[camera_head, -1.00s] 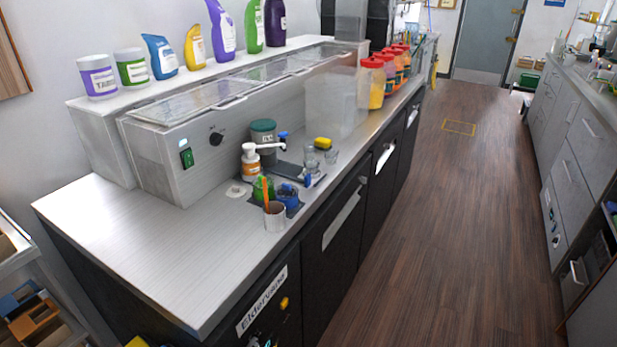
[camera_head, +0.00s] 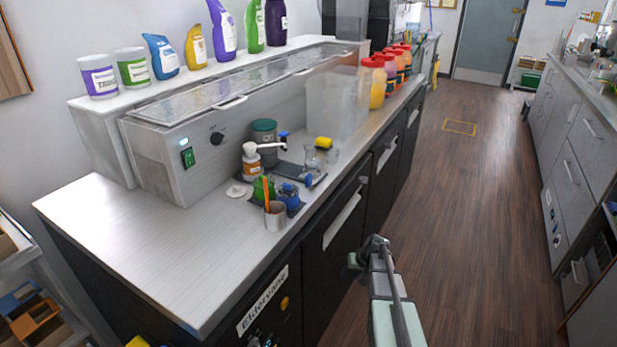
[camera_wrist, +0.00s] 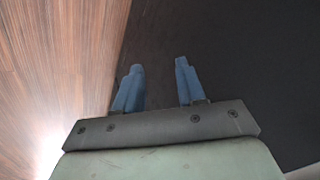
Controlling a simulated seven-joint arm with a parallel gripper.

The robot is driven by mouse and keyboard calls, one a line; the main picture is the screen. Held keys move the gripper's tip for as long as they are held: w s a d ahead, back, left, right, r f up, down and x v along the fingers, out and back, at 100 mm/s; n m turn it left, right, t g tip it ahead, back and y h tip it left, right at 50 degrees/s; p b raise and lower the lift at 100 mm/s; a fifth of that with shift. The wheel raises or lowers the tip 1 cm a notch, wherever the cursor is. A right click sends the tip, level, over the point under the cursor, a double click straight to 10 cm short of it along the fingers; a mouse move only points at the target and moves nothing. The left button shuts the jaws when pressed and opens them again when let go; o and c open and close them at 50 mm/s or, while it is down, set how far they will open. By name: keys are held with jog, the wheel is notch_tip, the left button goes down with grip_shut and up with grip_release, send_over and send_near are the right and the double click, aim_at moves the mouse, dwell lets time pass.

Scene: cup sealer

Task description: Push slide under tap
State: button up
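My gripper (camera_wrist: 159,82) shows in the wrist view with two blue fingers apart and nothing between them, over a dark surface. In the head view my gripper (camera_head: 356,266) is in front of the dark cabinet doors, below the counter edge and well apart from the items on top. I cannot make out a slide for certain. I cannot tell which part is the tap; a white pump spout (camera_head: 262,147) on an orange-and-white bottle (camera_head: 251,168) stands on the counter.
A long sealed box (camera_head: 240,130) stands behind. The counter's left end and the floor (camera_head: 450,220) are clear.

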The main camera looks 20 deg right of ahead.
jog(key=w+d+r+t, duration=0.2)
jog(key=w+d+r, duration=0.35)
jog(key=r, duration=0.35)
jog(key=w+d+r+t+h, duration=0.1)
jog(key=w+d+r, duration=0.4)
jog(key=r, duration=0.4)
jog(key=w+d+r+t, duration=0.2)
jog(key=w+d+r, duration=0.2)
jog(key=d+r, duration=0.45)
jog(key=w+a+r, duration=0.2)
jog(key=a+r, duration=0.3)
jog(key=r, duration=0.2)
jog(key=w+a+r, duration=0.3)
jog(key=a+r, duration=0.3)
jog(key=r, duration=0.2)
notch_tip(320, 180, up, 12)
jog(key=m+g+h, duration=0.2)
jog(key=m+g, duration=0.4)
jog(key=g, duration=0.3)
send_over(308, 175)
notch_tip(308, 175, down, 13)
jog(key=shift+f, duration=0.2)
